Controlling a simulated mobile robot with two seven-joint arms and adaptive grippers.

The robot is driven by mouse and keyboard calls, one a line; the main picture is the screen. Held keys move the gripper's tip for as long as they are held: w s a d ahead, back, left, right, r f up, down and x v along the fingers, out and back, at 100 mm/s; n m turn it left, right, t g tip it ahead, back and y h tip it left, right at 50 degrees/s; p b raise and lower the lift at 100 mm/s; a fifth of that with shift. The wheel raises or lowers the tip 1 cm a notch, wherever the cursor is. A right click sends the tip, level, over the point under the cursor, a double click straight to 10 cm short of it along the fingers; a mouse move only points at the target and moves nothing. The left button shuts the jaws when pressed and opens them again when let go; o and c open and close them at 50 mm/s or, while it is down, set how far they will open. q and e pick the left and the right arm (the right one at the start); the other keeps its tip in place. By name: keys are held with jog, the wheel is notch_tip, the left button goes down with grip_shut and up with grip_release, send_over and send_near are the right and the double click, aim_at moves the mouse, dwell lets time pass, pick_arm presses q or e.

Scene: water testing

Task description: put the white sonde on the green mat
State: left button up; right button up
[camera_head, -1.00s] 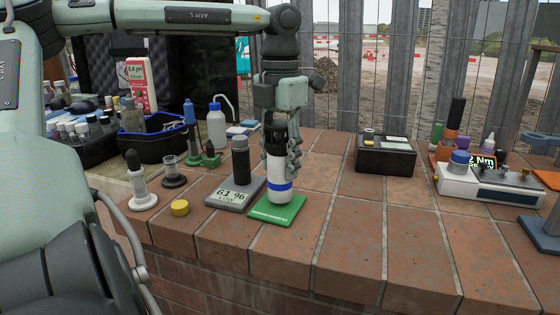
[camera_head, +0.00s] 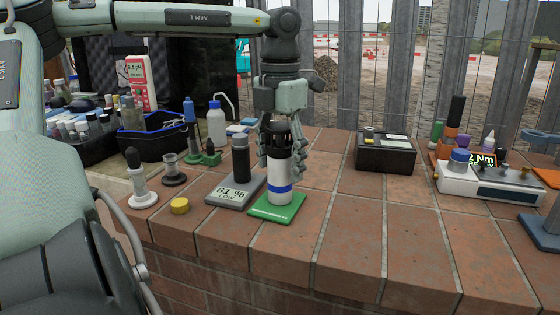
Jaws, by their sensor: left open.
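The white sonde (camera_head: 279,177), a white cylinder with a blue band and a black top, stands upright on the green mat (camera_head: 264,210). My left gripper (camera_head: 281,158) is open around the sonde's upper part, with its fingers beside the body. Whether a finger still touches the sonde I cannot tell. My right gripper is not in view.
A grey scale (camera_head: 222,196) with a dark cylinder (camera_head: 240,158) on it is just left of the mat. A yellow cap (camera_head: 180,206) lies further left. A black box (camera_head: 386,154) stands behind to the right. The brick top right of the mat is clear.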

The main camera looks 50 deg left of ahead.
aim_at(280, 125)
pick_arm(q)
notch_tip(280, 125, up, 2)
jog(key=shift+w+r, duration=0.1)
jog(key=shift+r, duration=0.1)
notch_tip(280, 125, up, 8)
jog(key=shift+r, duration=0.95)
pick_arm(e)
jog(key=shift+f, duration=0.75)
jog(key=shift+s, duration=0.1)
